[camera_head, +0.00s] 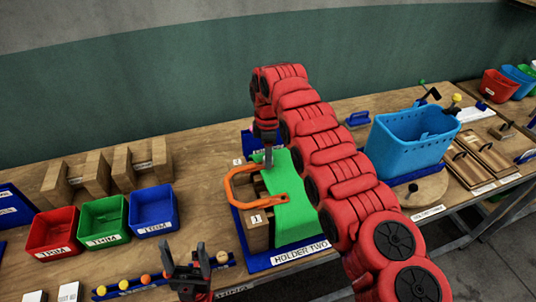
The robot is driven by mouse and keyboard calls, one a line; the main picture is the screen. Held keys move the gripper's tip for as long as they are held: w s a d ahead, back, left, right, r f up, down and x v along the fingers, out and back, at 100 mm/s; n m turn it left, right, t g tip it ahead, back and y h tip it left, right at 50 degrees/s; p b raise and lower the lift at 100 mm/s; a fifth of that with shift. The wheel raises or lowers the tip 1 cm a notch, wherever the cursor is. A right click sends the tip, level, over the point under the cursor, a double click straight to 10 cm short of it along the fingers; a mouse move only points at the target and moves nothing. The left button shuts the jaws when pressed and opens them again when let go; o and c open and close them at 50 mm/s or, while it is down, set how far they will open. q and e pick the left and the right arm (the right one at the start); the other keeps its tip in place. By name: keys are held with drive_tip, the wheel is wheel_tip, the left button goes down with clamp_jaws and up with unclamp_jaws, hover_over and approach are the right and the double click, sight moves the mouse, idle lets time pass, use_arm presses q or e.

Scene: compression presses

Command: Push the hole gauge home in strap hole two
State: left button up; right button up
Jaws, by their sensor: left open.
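The blue holder labelled HOLDER TWO (300,255) sits on the bench at the middle. It carries a wooden block (257,236) marked 1, a green piece (292,215) and an orange curved strap (232,184). My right gripper (267,146) points down over the back of the holder, close to the strap's rear end. A small grey tip shows below it; I cannot tell whether this is the hole gauge or a fingertip. The strap holes are too small to make out. My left gripper (190,272) is open and empty at the front edge, left of the holder.
Red (52,230), green (103,220) and blue (153,208) bins stand at the left, with wooden blocks (125,165) behind. A blue strip (140,286) with several small balls lies by my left gripper. A blue basket (412,145) stands right of my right arm.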

drive_tip(key=shift+o, duration=1.3)
drive_tip(key=shift+r, duration=0.35)
wheel_tip(320, 180, up, 3)
drive_tip(key=shift+a+f+b, duration=0.1)
drive_tip(key=shift+b, duration=0.3)
wheel_tip(320, 180, up, 4)
drive_tip(key=shift+f+p, duration=0.15)
drive_tip(key=shift+p, duration=0.9)
wheel_tip(320, 180, up, 10)
drive_tip(key=p, duration=1)
drive_tip(key=shift+s, duration=0.1)
